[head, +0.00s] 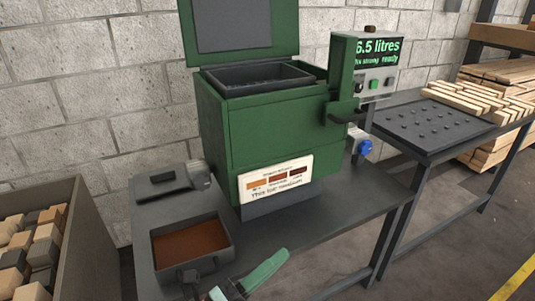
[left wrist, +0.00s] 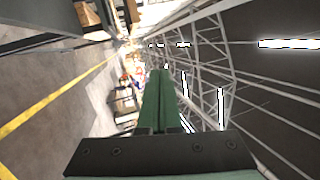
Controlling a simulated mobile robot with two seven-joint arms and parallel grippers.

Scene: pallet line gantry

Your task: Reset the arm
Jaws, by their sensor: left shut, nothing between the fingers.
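My left gripper (head: 281,257) shows at the bottom middle of the head view, in front of the dark bench. Its pale green fingers lie together and hold nothing. In the left wrist view the two green fingers (left wrist: 160,76) are pressed side by side, pointing out into the open hall. The gripper appears apart from the machine and the tray. My right gripper is not in view.
A green machine (head: 225,140) with an open lid stands on the bench (head: 330,225). A tray of brown material (head: 190,243) sits at the left, near my gripper. A crate of wooden blocks (head: 93,255) is further left. A studded table (head: 425,125) holds wooden slats at right.

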